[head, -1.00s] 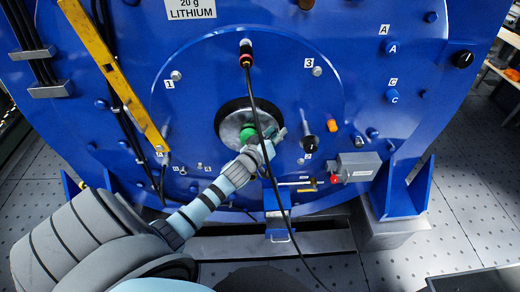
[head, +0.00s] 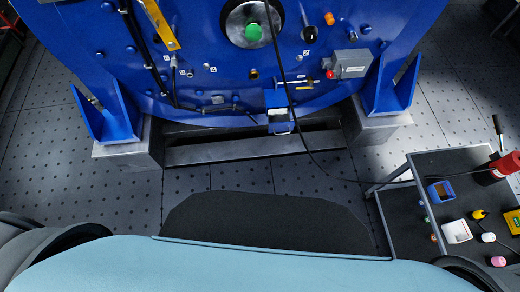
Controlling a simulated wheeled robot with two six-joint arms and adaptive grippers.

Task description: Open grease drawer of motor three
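The blue motor (head: 210,75) fills the top of the head view, with a round grey hub and green centre (head: 253,32). Low on its front, right of centre, is a small blue box-like part (head: 279,118) with a pale lower edge; I cannot tell for sure whether it is the grease drawer or how far it is open. A small T-shaped handle (head: 297,84) sits just above it. Neither gripper is in the head view. Only parts of my own body show along the bottom edge.
A black cable hangs from the motor and runs right to a cart (head: 398,205) holding a red canister (head: 503,167), a blue tray (head: 440,191) and several small items. A grey box (head: 352,63) sits on the motor. The floor before the motor is clear.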

